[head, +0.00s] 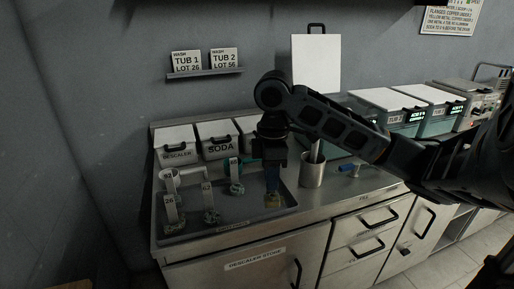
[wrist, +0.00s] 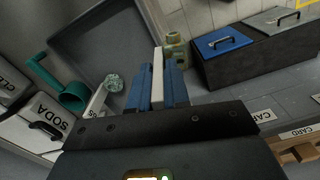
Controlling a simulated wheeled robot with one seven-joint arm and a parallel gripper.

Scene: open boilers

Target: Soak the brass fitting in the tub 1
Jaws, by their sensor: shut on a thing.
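My gripper (head: 272,180) is shut on the pale upright tag (wrist: 157,75) of a yellowish brass fitting (head: 272,201). In the wrist view the tag stands between the two blue fingers and the fitting (wrist: 174,50) shows just past them. The fitting is at the right end of the grey tray (head: 240,213); I cannot tell whether it touches the tray. Two lidded tubs stand at the back right, a left one (head: 384,98) and a right one (head: 428,94), both lids shut. The wall card (head: 186,61) reads Tub 1, lot 26.
Several other tagged fittings (head: 211,215) stand in the tray's left part. Descaler (head: 176,148) and soda (head: 217,138) bins stand behind it. A metal cup (head: 313,172) and a small blue item (head: 347,168) are on the counter to the right. My arm crosses before the tubs.

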